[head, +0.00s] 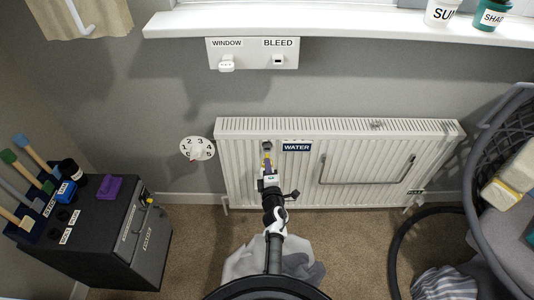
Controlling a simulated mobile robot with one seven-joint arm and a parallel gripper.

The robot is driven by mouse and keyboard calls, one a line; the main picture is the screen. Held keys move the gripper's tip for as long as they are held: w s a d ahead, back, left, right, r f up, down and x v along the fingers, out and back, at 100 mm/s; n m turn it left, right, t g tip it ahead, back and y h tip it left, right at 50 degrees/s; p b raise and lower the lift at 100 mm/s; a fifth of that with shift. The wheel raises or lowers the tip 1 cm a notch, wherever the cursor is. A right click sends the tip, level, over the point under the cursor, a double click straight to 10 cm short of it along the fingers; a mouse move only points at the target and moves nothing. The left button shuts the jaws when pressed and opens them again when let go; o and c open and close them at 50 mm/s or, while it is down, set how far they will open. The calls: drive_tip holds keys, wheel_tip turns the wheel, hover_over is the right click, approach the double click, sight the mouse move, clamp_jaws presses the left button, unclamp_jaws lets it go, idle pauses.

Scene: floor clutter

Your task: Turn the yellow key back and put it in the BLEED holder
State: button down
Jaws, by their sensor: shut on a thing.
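The yellow key (266,161) shows as a small yellow patch at the front of the white radiator (238,170), just below a small dark round fitting (267,147). My gripper (267,171) is shut on the key and hides part of it. I cannot tell whether the key still sits on the fitting, or how it is turned. The BLEED holder (278,60) is a small white block with a dark slot on the wall panel, under the BLEED label; no key shows in it. The panel is well above my gripper.
A white item (227,64) sits under the WINDOW label. A numbered dial (197,149) is left of the radiator. A towel rail (365,182) crosses the radiator's right half. A dark cabinet (110,235) stands left, a chair (500,220) right. The windowsill (340,22) juts out above the panel.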

drive_tip(key=shift+w+b, duration=0.45)
drive_tip(key=shift+w, duration=1.45)
drive_tip(key=shift+w+r, duration=0.15)
drive_tip(key=shift+w, duration=0.15)
idle(0.6)
drive_tip(key=c, duration=1.4)
unclamp_jaws()
drive_tip(key=s+p, duration=0.1)
drive_tip(key=s, duration=0.8)
drive_tip(key=shift+d+p, duration=0.2)
drive_tip(key=shift+p, duration=0.2)
